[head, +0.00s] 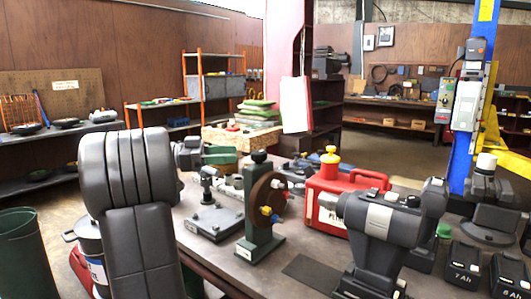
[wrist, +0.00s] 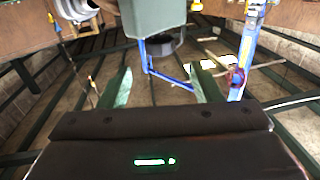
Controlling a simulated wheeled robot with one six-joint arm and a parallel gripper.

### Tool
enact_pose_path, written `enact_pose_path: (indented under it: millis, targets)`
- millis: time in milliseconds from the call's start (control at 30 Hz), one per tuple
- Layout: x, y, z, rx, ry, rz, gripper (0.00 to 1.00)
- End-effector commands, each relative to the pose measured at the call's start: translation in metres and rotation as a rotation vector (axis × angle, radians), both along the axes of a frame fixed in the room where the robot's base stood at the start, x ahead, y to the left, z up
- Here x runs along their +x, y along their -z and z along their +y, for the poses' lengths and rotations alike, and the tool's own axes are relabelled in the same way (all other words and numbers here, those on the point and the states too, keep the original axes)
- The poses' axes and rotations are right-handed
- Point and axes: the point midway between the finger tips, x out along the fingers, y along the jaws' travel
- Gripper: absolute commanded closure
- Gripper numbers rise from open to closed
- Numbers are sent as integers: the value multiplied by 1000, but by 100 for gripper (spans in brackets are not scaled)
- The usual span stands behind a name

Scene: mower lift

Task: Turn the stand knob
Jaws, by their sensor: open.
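A dark green stand (head: 260,228) stands upright on the workbench in the middle of the head view. It carries a brown disc (head: 266,195) with small coloured parts on its face. A dark knob (head: 259,156) sits on top of the stand. My gripper (wrist: 160,88) shows in the wrist view, its two green fingers wide apart. I see nothing held between them. I cannot make out the stand or its knob in the wrist view. I cannot clearly see my gripper in the head view.
On the workbench (head: 309,272), a red can (head: 330,200) with a yellow cap stands right of the stand. A grey power tool (head: 385,225) is in front of it. A metal fixture (head: 212,215) is left of the stand. Batteries (head: 466,264) lie at the right.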

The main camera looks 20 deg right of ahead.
Motion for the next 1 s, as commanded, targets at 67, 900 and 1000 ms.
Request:
enact_pose_path:
  millis: [67, 900, 1000]
  targets:
    - [-6, -1, -19, 1, 5, 1, 42]
    - [-26, 0, -100, 2, -1, 1, 42]
    - [-26, 0, -100, 2, -1, 1, 57]
